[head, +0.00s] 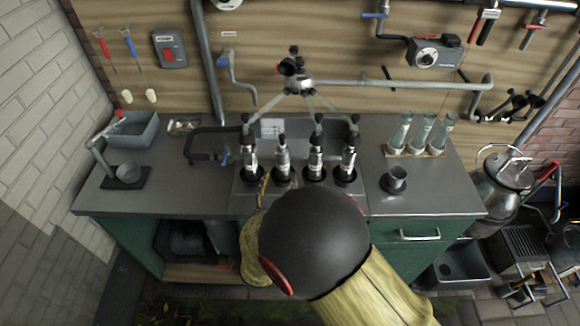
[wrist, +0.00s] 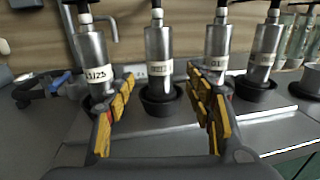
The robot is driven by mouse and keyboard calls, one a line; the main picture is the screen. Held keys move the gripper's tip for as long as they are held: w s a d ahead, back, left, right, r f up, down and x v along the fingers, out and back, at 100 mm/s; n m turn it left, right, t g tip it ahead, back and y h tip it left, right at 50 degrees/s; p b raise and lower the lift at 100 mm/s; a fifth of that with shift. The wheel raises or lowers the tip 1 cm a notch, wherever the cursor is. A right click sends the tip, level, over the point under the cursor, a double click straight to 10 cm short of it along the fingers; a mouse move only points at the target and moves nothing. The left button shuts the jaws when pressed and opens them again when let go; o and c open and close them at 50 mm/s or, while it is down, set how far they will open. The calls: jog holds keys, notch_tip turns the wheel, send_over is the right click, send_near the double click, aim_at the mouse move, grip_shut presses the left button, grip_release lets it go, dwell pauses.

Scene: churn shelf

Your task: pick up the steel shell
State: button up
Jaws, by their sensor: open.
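Several steel shells stand upright in a row in black cups on the counter, each with a pale label and a black top. In the wrist view they are the leftmost shell (wrist: 93,52), the second (wrist: 158,48), the third (wrist: 217,45) and the rightmost (wrist: 263,50). My gripper (wrist: 160,85) is open and empty, with yellow-padded fingers. The second shell shows in the gap, beyond the fingertips. The left finger overlaps the leftmost shell's foot, and the right finger covers part of the third's. In the head view the row (head: 282,160) stands behind my arm, which hides most of the gripper.
Glass tubes (head: 422,130) stand in a wooden rack at back right. The front-left counter is clear.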

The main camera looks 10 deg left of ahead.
aim_at(281, 166)
jog(key=shift+w+d, duration=0.1)
jog(key=shift+w, duration=0.85)
jog(key=w, duration=0.2)
jog(key=w+b, duration=0.1)
jog(key=w, duration=0.1)
jog(key=w+a+r+b, duration=0.1)
jog(key=shift+w, duration=0.4)
jog(key=shift+s+r, duration=0.1)
jog(key=c, duration=0.3)
grip_shut()
